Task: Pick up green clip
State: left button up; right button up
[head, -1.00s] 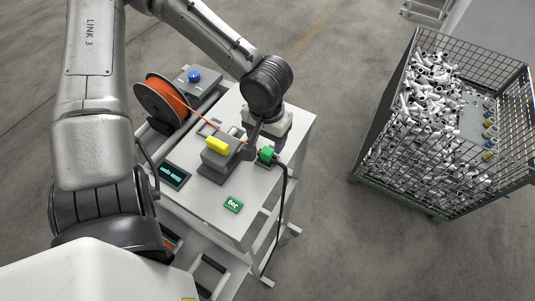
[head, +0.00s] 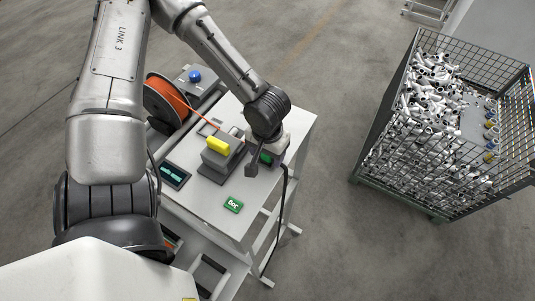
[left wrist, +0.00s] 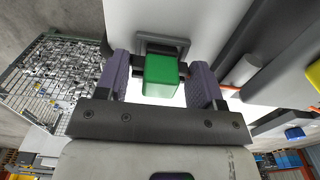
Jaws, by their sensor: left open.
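The green clip (head: 265,158) is a small block at the right side of the white table (head: 208,197), partly hidden by my left gripper in the head view. My left gripper (head: 257,157) is low over it, with a dark finger hanging on its left. In the left wrist view the green clip (left wrist: 161,77) shows between the two open fingers of my left gripper (left wrist: 159,65). There is a gap on each side, and the clip sits in front of a grey bracket (left wrist: 163,45). My right gripper is not in view.
A yellow block (head: 217,145) on a grey fixture stands close to the left of the gripper. An orange spool (head: 166,100), a dark display (head: 174,175) and a green labelled tile (head: 233,204) are nearby. A wire crate (head: 400,205) of white parts stands apart at right.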

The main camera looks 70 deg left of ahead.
pick_arm(q)
jog(key=shift+c, duration=0.3)
jog(key=c, duration=0.9)
jog(key=shift+r, duration=0.15)
jog(key=shift+c, duration=0.2)
